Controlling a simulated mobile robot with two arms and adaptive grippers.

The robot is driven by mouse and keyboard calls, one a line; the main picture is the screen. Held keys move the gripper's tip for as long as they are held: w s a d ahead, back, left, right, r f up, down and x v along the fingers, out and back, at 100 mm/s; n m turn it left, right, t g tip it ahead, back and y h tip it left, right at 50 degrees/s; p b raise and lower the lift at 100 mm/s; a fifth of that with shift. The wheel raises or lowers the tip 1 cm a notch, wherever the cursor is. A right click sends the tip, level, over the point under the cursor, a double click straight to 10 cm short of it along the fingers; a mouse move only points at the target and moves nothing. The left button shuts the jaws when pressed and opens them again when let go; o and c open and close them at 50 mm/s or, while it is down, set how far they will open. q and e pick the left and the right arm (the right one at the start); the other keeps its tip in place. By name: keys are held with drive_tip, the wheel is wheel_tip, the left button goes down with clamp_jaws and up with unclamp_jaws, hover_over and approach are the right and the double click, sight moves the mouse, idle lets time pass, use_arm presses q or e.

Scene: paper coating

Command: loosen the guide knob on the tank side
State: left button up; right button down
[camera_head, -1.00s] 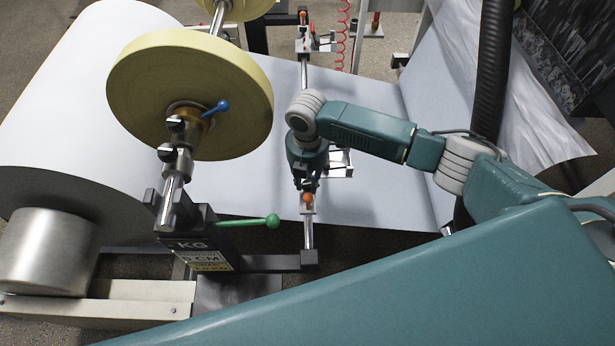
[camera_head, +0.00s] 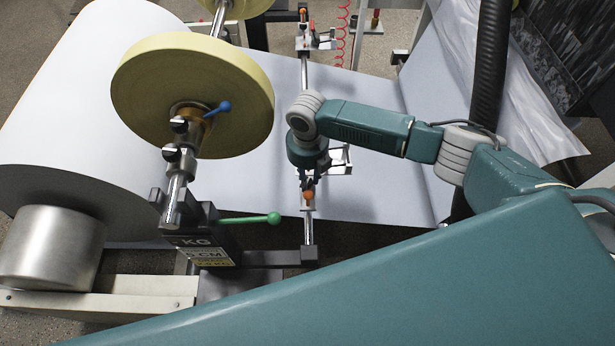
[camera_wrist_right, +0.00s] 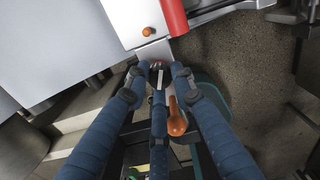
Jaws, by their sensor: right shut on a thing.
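My right gripper (camera_head: 306,184) reaches down over the near end of the steel guide rod (camera_head: 309,232). In the right wrist view its blue fingers (camera_wrist_right: 157,76) close in on a small dark knob with a reddish edge (camera_wrist_right: 158,65), which I take as the guide knob. The fingertips cover much of it. An orange handle (camera_head: 308,196) sits just below the gripper in the head view. In the wrist view an orange handle (camera_wrist_right: 177,122) lies beside the middle finger. My left gripper is not in view.
A yellow tape roll (camera_head: 192,95) with a blue lever and a green-knobbed lever (camera_head: 273,218) stand left of my right arm. White paper web (camera_head: 385,192) runs behind the gripper. Another clamp bracket (camera_head: 312,42) is at the far end of the rod.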

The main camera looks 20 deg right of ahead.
drive_tip(key=shift+n, duration=1.6)
